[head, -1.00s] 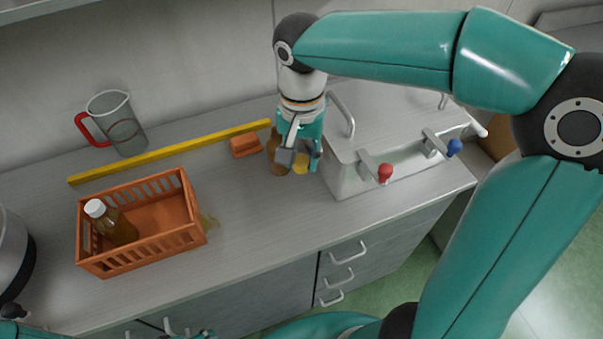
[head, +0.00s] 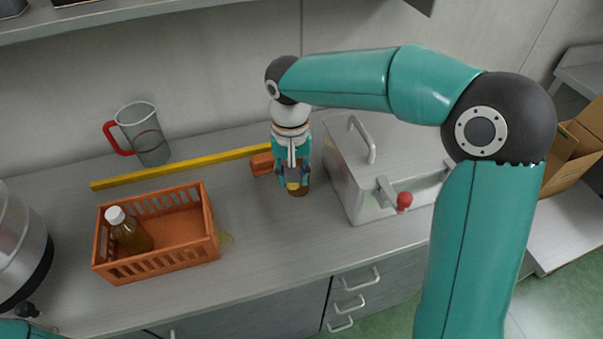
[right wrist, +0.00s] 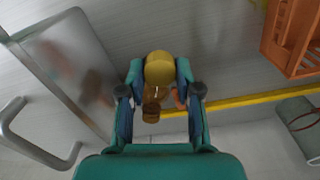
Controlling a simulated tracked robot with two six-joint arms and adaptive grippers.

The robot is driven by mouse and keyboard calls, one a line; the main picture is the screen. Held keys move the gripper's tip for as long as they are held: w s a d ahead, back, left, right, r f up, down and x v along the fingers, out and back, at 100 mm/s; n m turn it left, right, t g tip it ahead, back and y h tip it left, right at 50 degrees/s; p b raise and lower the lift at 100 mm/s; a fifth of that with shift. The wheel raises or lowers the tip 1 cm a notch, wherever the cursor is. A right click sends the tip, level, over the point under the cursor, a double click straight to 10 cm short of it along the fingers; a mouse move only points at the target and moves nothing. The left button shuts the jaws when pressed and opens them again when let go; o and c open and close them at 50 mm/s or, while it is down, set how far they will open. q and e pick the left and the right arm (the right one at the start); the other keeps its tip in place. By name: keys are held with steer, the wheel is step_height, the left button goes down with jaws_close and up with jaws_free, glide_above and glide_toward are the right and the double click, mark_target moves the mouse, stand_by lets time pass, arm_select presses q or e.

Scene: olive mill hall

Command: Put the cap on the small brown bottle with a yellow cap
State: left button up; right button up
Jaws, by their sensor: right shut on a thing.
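The small brown bottle (head: 298,192) stands on the counter left of the white metal box, partly hidden by my right gripper (head: 293,184). The yellow cap (head: 292,185) is between the fingers of my right gripper, which is shut on it. In the right wrist view the yellow cap (right wrist: 159,68) shows between the fingertips (right wrist: 160,78), with brown parts of the bottle (right wrist: 151,112) partly hidden behind it. I cannot tell whether the cap touches the bottle's neck. My left gripper is not in view.
A white metal box (head: 347,185) with handle and red-knobbed tap stands close right. An orange block (head: 262,164) and a yellow bar (head: 180,168) lie behind. An orange crate (head: 160,262) holding a white-capped bottle (head: 130,232) and a red-handled jug (head: 146,137) are left. Front counter is clear.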

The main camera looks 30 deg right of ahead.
steer(key=w+a+f+n, duration=0.1)
steer(key=w+f, duration=0.1)
steer(key=f, duration=0.1)
steer(key=w+f+n, duration=0.2)
steer(key=f, duration=0.2)
steer(key=w+a+f+n, duration=0.1)
steer(key=w+f+n, duration=0.1)
steer(key=f, duration=0.1)
steer(key=shift+w+a+f, duration=0.25)
steer(key=shift+w+a, duration=0.1)
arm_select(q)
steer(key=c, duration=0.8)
arm_select(e)
steer(key=shift+d, duration=0.1)
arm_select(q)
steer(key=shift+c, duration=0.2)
arm_select(e)
steer(key=shift+s, duration=0.15)
